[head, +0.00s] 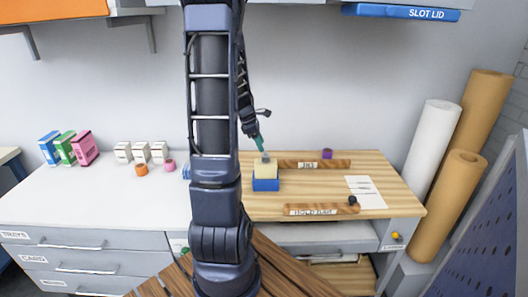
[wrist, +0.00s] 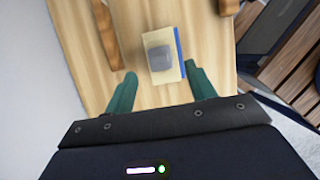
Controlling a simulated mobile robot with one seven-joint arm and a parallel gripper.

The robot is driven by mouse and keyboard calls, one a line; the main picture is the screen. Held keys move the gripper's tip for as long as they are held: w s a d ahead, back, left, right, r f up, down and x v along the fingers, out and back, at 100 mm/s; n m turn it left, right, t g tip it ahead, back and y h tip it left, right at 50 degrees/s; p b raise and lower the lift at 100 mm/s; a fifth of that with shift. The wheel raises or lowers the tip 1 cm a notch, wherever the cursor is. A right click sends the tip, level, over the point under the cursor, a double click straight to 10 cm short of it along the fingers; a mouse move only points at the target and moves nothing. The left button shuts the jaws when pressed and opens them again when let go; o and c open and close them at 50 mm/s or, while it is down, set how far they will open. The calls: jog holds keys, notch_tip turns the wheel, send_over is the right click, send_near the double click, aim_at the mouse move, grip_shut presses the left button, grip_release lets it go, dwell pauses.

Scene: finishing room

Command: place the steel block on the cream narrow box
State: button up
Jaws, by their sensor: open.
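The cream narrow box (head: 265,171) lies on top of a blue box (head: 266,185) on the wooden bench at the centre. The steel block (wrist: 159,58) rests on the cream box (wrist: 164,37) in the wrist view, with cream surface bare around it. A blue edge shows along the right side there. My gripper (head: 261,147) is just above the stack, pointing down. In the wrist view its green fingers (wrist: 160,72) are apart, one on each side of the box and clear of the block. Nothing is held between them.
Wooden bars labelled JNS (head: 290,164) and HOLD DOWN (head: 306,211) lie behind and in front of the stack. White cards (head: 360,184) and a small dark knob (head: 352,200) are at the right. Coloured cartons (head: 65,150) and small cups stand on the left counter.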

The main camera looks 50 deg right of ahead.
jog(key=shift+v, duration=2.8)
jog(key=w+a+r+m+t, duration=0.15)
jog(key=a+r, duration=0.35)
jog(key=a, duration=0.5)
jog(key=w+a+r+m+t, duration=0.1)
jog(key=a+r+m+t, duration=0.2)
jog(key=a, duration=0.8)
jog(key=s+a+r+m+t+y, duration=0.1)
jog(key=s+a, duration=0.3)
jog(key=a, duration=0.5)
jog(key=s+a+r+m+t+y, duration=0.2)
jog(key=s+a+r+m, duration=0.1)
jog(key=a, duration=0.7)
jog(key=shift+s+a+r, duration=0.25)
jog(key=shift+s+r, duration=0.4)
